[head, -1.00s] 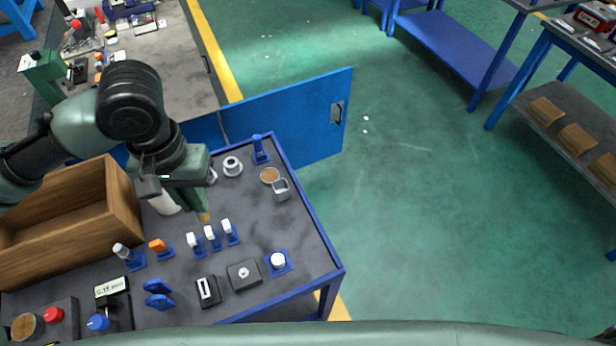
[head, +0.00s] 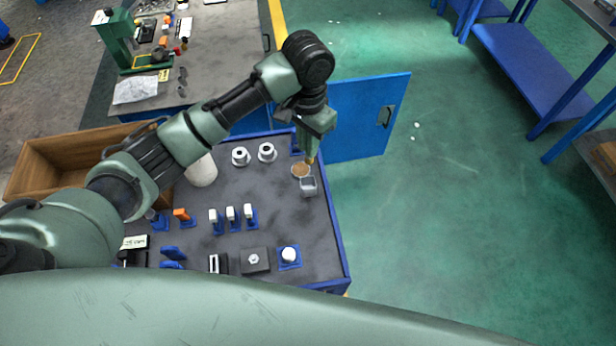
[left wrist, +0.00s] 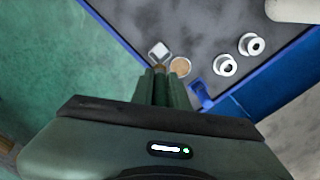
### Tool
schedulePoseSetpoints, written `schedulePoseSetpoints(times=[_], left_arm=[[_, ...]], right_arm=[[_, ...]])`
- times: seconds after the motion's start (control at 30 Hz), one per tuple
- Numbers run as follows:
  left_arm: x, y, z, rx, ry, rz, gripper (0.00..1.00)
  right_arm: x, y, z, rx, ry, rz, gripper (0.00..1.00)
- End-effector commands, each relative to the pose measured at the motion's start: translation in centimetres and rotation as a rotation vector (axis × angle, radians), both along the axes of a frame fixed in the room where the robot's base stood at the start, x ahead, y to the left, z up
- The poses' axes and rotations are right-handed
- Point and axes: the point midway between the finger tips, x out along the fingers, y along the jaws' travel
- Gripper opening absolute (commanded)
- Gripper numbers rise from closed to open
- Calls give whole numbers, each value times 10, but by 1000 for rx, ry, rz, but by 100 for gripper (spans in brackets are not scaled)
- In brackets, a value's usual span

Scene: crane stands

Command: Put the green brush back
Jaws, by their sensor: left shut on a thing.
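My left gripper (head: 313,145) is shut on a thin thing over the far right corner of the blue-edged table (head: 336,245). Only its brownish tip (head: 310,160) shows below the fingers. I take this for the green brush; its handle is hidden between the green fingers. In the left wrist view the shut fingers (left wrist: 161,84) show with the tip (left wrist: 160,67) just past them. A blue stand (left wrist: 201,95) is beside the fingers there, apart from them; in the head view the arm partly hides it. My right gripper is not in view.
A round brown-topped dish (head: 300,171) and a small grey square cup (head: 308,187) are close to the tip. A blue door panel (head: 365,118) stands behind.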

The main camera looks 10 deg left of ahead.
Motion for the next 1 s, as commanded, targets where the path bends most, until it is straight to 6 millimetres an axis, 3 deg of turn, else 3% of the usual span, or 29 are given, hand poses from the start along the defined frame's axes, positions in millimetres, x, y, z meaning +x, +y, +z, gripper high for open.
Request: schedulePoseSetpoints(times=[0.2, 0.33, 0.8, 1.0], left_arm=[[-2, 1, -58, 2, 3, 1, 0], [-1, 1, -82, 2, 1, 2, 0], [-1, 1, -137, 1, 0, 2, 0], [0, 0, -139, 0, -2, 1, 0]], right_arm=[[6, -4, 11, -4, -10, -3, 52], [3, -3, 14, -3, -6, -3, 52], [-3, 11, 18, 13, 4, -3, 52], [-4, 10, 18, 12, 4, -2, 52]])
